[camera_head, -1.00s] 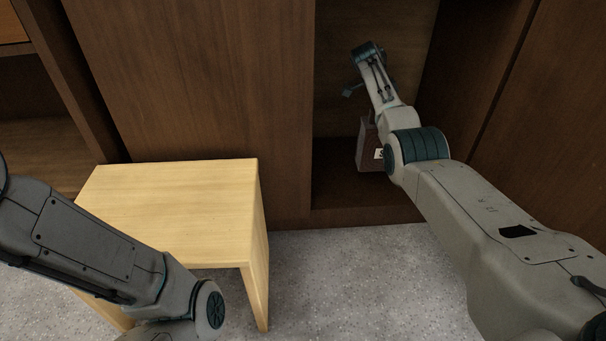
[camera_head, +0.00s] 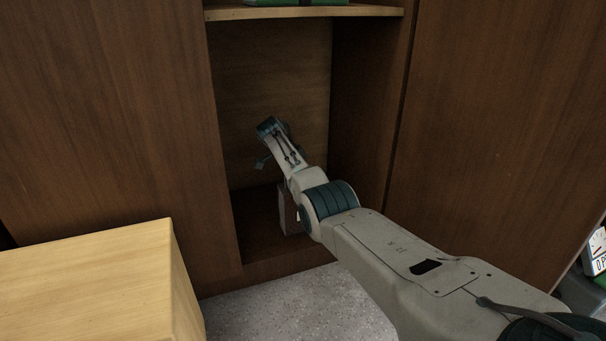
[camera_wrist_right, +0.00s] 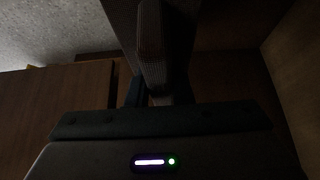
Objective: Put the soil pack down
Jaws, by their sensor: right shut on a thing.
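The soil pack (camera_head: 287,212) is a greyish-brown upright block low inside the open cabinet compartment, partly hidden behind my right arm. A small white patch shows at its edge. I cannot tell whether its base touches the compartment floor (camera_head: 255,240). In the right wrist view the pack (camera_wrist_right: 151,40) is a dark shape between the fingers of my right gripper (camera_wrist_right: 158,88), which is shut on it. In the head view my right arm reaches into the compartment, and the fingers are hidden. My left gripper is not in view.
A pale wooden stool or small table (camera_head: 85,280) stands at lower left, before the cabinet. A shelf board (camera_head: 305,12) with green things on it spans the compartment above my arm. Side walls (camera_head: 365,110) bound the compartment closely. Grey floor (camera_head: 295,315) lies in front.

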